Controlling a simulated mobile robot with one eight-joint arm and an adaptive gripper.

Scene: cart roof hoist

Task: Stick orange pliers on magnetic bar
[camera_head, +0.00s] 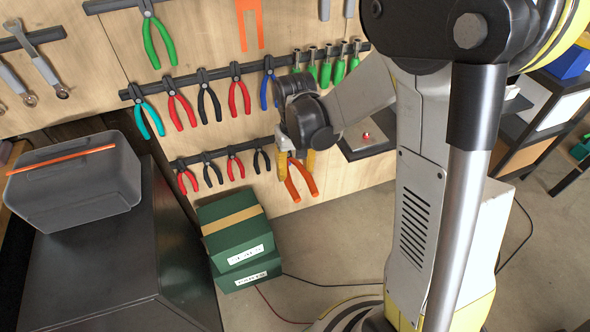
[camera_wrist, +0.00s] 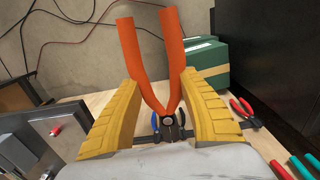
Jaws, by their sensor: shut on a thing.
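The orange pliers (camera_head: 303,183) hang handles-down below my gripper (camera_head: 296,160), between its yellow fingers. In the wrist view the orange handles (camera_wrist: 129,62) point away from me and the dark head (camera_wrist: 168,120) lies between the fingers of my gripper (camera_wrist: 160,78), which is shut on them. The lower black magnetic bar (camera_head: 217,154) on the wooden board carries several small pliers at its left and middle. The pliers are by its right end. The bar (camera_wrist: 140,139) also shows behind the head in the wrist view. I cannot tell whether the head touches it.
An upper bar (camera_head: 153,91) holds several pliers and green-handled drivers. Green boxes (camera_head: 235,226) stand below the board. A grey bin (camera_head: 78,187) with an orange rod sits on a dark cabinet (camera_head: 100,270) at left. A panel with a red button (camera_head: 366,136) is right of my gripper.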

